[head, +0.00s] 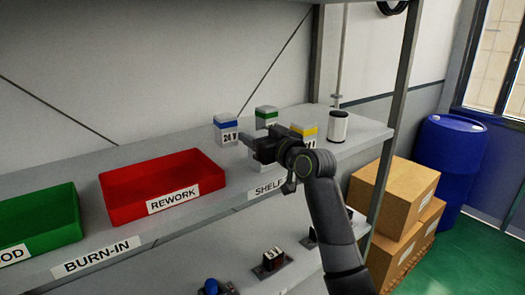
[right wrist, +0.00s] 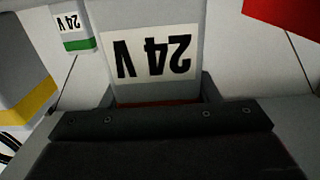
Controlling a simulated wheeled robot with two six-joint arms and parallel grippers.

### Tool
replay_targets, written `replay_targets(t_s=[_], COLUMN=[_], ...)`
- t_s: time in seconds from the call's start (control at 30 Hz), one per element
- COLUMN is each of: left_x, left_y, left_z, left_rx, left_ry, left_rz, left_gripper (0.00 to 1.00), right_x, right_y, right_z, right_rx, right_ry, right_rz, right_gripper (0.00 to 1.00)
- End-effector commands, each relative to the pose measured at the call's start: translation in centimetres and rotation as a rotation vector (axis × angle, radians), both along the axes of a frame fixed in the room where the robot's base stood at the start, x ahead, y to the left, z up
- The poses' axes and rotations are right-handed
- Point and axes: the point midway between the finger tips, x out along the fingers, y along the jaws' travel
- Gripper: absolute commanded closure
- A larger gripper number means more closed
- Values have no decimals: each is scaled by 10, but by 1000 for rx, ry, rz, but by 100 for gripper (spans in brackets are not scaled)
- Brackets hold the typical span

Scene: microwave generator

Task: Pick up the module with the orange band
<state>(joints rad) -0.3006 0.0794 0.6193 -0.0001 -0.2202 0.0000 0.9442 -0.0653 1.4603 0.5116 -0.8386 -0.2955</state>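My right gripper (head: 258,146) is over the shelf, with its arm coming in from the lower right. In the right wrist view, a pale module (right wrist: 158,45) with an upside-down "24 V" label is directly before it, between dark finger parts on either side. A thin reddish-orange strip of its band (right wrist: 160,103) shows; the gripper hides the rest. Whether the fingers grip it cannot be told. In the head view this module is mostly hidden behind the gripper. Modules with blue (head: 226,128), green (head: 266,117) and yellow (head: 303,132) bands stand close by. My left gripper is out of view.
A red REWORK tray (head: 125,213) and a green tray (head: 35,226) stand left on the shelf (head: 115,160). A white cylinder (head: 338,127) with a dark top stands right of the modules. A shelf post (head: 397,110) rises at the right, before cardboard boxes (head: 392,195).

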Motion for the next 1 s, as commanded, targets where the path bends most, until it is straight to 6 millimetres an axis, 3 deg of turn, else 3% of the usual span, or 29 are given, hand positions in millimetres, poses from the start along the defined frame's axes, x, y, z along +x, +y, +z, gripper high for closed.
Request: replay_targets(t_s=[0.03,0.27,0.6,1.0], left_x=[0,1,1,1], left_y=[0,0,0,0], left_z=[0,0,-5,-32], left_rx=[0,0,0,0], left_ry=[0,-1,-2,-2], left_rz=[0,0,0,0], left_gripper=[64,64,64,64], right_x=[0,0,0,0], right_y=[0,0,0,0], right_z=[0,1,9,75], right_rx=[0,1,-1,-2], right_ry=[0,-2,-3,-6], right_rz=[0,0,0,0], right_gripper=[52,80,80,80])
